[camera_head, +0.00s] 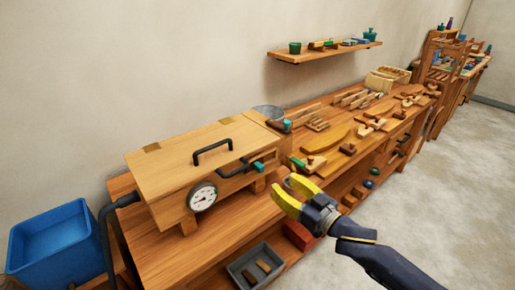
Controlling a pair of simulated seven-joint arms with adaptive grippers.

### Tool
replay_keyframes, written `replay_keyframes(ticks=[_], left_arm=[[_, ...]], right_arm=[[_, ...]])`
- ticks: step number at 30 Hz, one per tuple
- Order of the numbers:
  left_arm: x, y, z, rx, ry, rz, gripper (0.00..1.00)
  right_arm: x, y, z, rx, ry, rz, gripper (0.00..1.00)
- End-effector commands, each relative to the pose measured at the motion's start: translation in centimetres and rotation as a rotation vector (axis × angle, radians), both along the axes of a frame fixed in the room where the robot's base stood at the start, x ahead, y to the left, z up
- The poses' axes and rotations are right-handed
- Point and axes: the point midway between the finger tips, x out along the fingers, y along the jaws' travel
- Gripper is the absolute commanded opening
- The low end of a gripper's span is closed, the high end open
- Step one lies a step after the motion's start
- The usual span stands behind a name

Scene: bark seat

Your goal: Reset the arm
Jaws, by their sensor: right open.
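My right gripper (292,197) is in the head camera view, right of the middle. Its yellow fingers are open, with nothing seen between them. Its dark arm comes in from the lower right. The gripper appears in front of the bench edge, to the right of a wooden box (165,168). The box has a black lid handle, a round white gauge (203,197) and a lever with a teal end (258,167). My left gripper is not in the picture.
A long wooden workbench (200,250) holds hand tools and curved wooden pieces (325,137). A blue bin (55,245) stands at left, a grey tray (243,275) lies low in front. A wall shelf (322,52) hangs above. Grey floor (450,190) at right is clear.

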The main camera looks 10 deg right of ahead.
Motion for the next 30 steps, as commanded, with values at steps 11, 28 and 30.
replay_keyframes(ticks=[11,28,30], left_arm=[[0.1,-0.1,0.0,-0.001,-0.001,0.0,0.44],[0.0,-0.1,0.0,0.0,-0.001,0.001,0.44],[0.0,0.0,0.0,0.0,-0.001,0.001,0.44]], right_arm=[[-5.2,-2.6,-10.8,-0.348,0.174,-0.245,0.42],[-22.1,-9.4,-23.6,-0.984,0.697,-0.386,0.42],[-23.7,-9.9,-24.3,-1.028,0.746,-0.381,0.42]])
